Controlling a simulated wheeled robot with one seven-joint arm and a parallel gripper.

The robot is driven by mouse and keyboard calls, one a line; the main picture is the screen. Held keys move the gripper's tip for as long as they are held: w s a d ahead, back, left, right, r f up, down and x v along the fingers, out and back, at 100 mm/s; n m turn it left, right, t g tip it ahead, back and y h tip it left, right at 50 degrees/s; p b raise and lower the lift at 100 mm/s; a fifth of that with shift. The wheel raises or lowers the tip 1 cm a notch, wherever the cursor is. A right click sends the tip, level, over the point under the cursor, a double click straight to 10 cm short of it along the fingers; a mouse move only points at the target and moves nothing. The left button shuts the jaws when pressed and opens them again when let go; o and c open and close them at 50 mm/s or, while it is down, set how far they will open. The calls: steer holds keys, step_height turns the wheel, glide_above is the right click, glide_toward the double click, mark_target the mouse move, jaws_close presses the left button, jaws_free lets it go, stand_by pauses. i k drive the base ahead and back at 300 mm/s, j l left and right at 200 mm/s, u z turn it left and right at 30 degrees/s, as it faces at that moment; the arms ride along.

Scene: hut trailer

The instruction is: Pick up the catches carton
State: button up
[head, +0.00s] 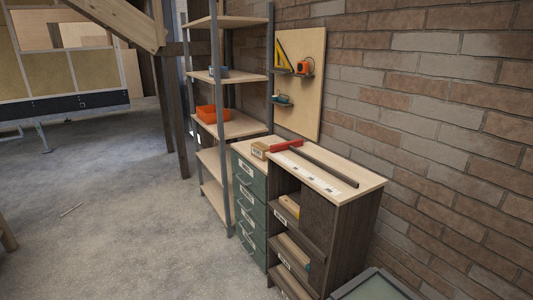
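A small brown cardboard carton (259,150) with a pale label sits on top of the green drawer cabinet, near its front edge. Its label is too small to read, so I cannot tell for sure that it is the catches carton. A red tool (285,145) lies just right of it, close to or touching it. Another light tan, box-like thing (290,205) sits in the top opening of the dark wooden cabinet, partly hidden by the cabinet front. My gripper is not in view.
The green drawer cabinet (250,195) stands between a metal-post shelf with an orange bin (212,114) and the dark cabinet (333,225). A long dark bar (325,167) lies on the dark cabinet's top. A brick wall stands behind. The concrete floor (130,220) at left is mostly clear.

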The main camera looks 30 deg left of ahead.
mark_target(259, 149)
steer(key=j+u, duration=0.1)
steer(key=j, duration=0.85)
steer(key=j+u, duration=0.1)
steer(key=j, duration=0.85)
steer(key=i+j, duration=0.1)
steer(key=j, duration=0.8)
steer(key=i+j+u, duration=0.35)
steer(key=i+j, duration=0.85)
steer(key=i+l, duration=0.35)
steer(key=i, duration=0.25)
steer(key=i+l+u, duration=0.15)
steer(key=i+l, duration=0.15)
steer(key=i, duration=0.25)
